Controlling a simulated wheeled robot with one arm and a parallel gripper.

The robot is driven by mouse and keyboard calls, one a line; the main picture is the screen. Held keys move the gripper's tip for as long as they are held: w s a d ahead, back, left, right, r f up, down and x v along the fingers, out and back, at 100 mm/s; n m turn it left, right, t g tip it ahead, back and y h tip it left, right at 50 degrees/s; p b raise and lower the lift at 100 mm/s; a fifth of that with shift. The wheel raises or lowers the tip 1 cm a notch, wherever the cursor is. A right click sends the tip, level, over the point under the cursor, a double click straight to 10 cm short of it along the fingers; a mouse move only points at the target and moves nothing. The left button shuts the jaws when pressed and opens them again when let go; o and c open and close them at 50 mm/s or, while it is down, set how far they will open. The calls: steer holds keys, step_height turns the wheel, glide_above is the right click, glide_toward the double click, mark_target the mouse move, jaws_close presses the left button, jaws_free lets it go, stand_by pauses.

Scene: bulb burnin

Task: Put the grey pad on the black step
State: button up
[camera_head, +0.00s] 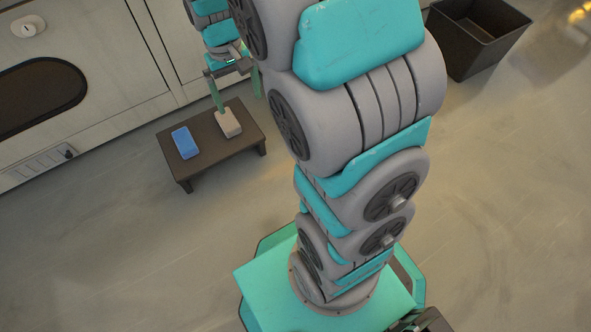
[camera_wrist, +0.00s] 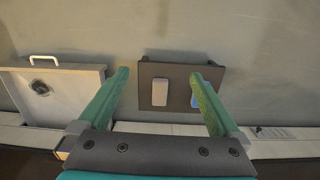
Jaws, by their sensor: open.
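The grey pad (camera_head: 229,122) lies on top of the black step (camera_head: 203,165), toward its right back side. In the wrist view the pad (camera_wrist: 160,92) shows between my two green fingers, with space on both sides, and rests on the step (camera_wrist: 152,70). My gripper (camera_head: 239,101) is open and empty above the step. Its fingers (camera_wrist: 160,74) point down toward the step. In the head view the left finger overlaps the pad's upper end; I cannot tell whether it touches.
A blue pad (camera_head: 185,142) lies on the step left of the grey pad; in the wrist view my right finger partly hides it (camera_wrist: 194,92). Pale cabinet fronts (camera_head: 110,110) stand close behind the step. A black bin (camera_head: 478,35) stands at the upper right. The floor around is clear.

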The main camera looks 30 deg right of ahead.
steer(key=s+r, duration=0.2)
steer(key=s, duration=1.1)
steer(key=s+r+g, duration=0.1)
steer(key=s+r, duration=0.2)
steer(key=s, duration=1)
steer(key=shift+a+r, duration=0.15)
steer(key=shift+a, duration=0.3)
steer(key=shift+s, duration=0.1)
